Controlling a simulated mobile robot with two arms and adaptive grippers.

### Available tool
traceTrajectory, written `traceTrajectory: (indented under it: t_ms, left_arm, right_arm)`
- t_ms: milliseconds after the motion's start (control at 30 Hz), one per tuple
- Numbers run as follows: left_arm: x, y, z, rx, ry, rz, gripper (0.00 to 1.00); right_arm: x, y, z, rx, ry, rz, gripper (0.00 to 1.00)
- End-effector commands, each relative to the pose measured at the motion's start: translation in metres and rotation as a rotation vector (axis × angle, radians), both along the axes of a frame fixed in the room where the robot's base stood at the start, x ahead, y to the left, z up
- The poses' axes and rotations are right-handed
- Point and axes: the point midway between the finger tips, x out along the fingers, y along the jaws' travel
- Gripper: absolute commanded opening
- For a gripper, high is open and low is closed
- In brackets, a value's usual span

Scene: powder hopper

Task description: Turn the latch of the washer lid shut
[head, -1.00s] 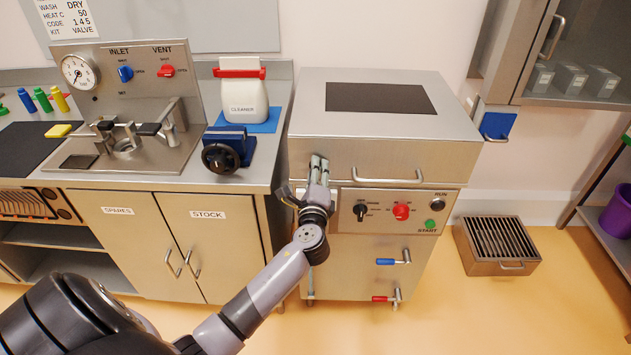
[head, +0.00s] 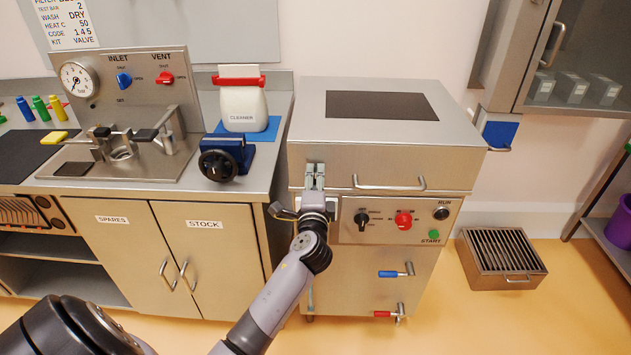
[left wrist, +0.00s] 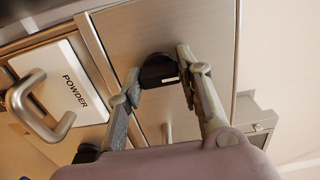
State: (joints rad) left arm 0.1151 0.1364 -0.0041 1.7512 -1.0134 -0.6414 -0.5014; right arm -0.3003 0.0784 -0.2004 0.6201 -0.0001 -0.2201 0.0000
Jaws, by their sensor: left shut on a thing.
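The washer (head: 400,151) is a steel cabinet with a closed, flat lid (head: 460,125) and a bar handle on its front. My left gripper (head: 314,172) is at the left of the washer's front, just below the lid's top edge. In the left wrist view its two fingers (left wrist: 158,66) are closed on the sides of a black latch knob (left wrist: 158,72) with a small white mark. In the head view the fingers hide the latch. My right gripper is not in view.
A white POWDER drawer front (left wrist: 72,88) with a bar handle is beside the gripper. A control panel (head: 395,220) with knobs is right of my wrist. A grated steel box (head: 503,262) is on the floor at right.

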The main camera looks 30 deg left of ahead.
Motion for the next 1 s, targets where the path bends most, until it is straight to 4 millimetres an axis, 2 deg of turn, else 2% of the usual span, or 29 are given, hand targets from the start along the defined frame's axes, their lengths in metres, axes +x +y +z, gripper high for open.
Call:
traceTrajectory:
  t_ms: [233, 267, 533, 867, 1000]
  left_arm:
    - [0.0, 0.0, -0.001, -0.002, 0.003, 0.001, 0.05]
    - [0.0, 0.0, -0.001, -0.002, 0.003, 0.001, 0.35]
    - [0.0, 0.0, -0.001, 0.0, 0.002, 0.001, 0.53]
    - [-0.002, -0.001, -0.001, 0.0, 0.001, 0.0, 0.53]
    - [-0.014, -0.009, -0.002, 0.0, 0.002, -0.001, 0.53]
  right_arm:
    - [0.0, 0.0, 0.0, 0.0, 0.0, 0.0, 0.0]
    - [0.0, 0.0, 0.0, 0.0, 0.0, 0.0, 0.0]
    - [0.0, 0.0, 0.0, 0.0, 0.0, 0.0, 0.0]
    - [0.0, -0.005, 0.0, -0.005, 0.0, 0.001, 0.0]
    - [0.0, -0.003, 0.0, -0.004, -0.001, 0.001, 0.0]
